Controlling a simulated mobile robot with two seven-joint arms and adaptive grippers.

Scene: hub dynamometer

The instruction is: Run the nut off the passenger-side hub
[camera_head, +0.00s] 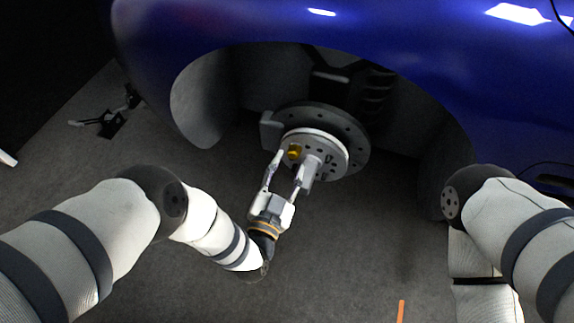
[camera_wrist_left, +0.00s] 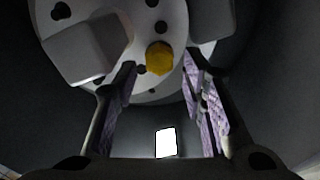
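The hub (camera_head: 330,146) is a pale round plate with holes, in front of a dark brake disc (camera_head: 355,130) in the wheel arch of a blue car. A yellow nut (camera_head: 293,152) sits on the left part of the hub face. My left gripper (camera_head: 285,168) points up at the hub with its fingers spread. In the left wrist view the nut (camera_wrist_left: 160,58) shows just beyond and between the open fingertips (camera_wrist_left: 160,75), with nothing held. Whether a fingertip touches the hub I cannot tell. My right gripper is not visible; only my right arm shows at the right.
A grey block-shaped part (camera_wrist_left: 88,48) stands out from the hub beside the nut. The blue car body (camera_head: 400,50) and the wheel arch surround the hub above and at both sides. The grey floor (camera_head: 340,260) below is mostly clear, with an orange strip (camera_head: 401,311).

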